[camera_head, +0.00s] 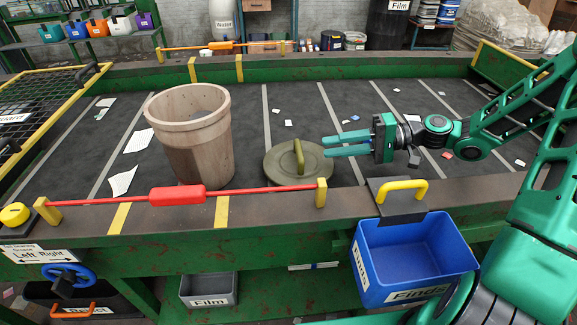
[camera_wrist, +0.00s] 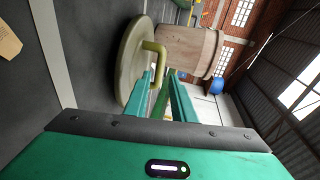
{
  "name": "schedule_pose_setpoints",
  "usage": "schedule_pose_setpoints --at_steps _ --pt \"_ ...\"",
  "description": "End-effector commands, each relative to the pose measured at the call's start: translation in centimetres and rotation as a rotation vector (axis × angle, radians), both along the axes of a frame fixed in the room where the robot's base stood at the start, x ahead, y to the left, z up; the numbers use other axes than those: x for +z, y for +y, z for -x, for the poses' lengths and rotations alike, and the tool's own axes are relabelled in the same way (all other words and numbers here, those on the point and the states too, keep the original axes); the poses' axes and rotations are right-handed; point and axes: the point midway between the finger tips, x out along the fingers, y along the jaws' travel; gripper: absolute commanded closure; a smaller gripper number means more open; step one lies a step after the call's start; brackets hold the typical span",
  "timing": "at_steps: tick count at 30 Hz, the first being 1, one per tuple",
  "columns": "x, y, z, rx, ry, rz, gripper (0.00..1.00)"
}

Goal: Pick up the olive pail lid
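The olive pail lid (camera_head: 282,168) lies flat on the dark belt, its arched yellow-olive handle (camera_head: 299,158) standing up from its top. In the wrist view the lid (camera_wrist: 129,62) appears edge-on ahead of my fingers, with the handle (camera_wrist: 158,50) close to the fingertips. My gripper (camera_head: 328,144) is open and empty, with its two teal fingers pointing left at the lid's right side. The gap between the fingers also shows in the wrist view (camera_wrist: 163,84). The fingertips are just right of the handle; I cannot tell whether they touch it.
A tall beige pail (camera_head: 190,140) stands left of the lid. A red pull cord (camera_head: 178,195) runs along the belt's front edge. A blue Finds bin (camera_head: 415,258) hangs at the front right. Paper scraps lie on the belt, which is otherwise largely clear.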

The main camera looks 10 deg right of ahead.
Motion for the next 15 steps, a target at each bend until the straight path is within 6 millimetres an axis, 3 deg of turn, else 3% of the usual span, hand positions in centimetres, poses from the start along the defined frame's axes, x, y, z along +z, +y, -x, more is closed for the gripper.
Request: schedule_pose_setpoints --at_steps 6,15 --pt "-0.6 3.1 -0.2 0.001 0.001 0.000 0.77" --pt "-1.1 5.2 -0.3 0.000 0.000 0.001 0.77"
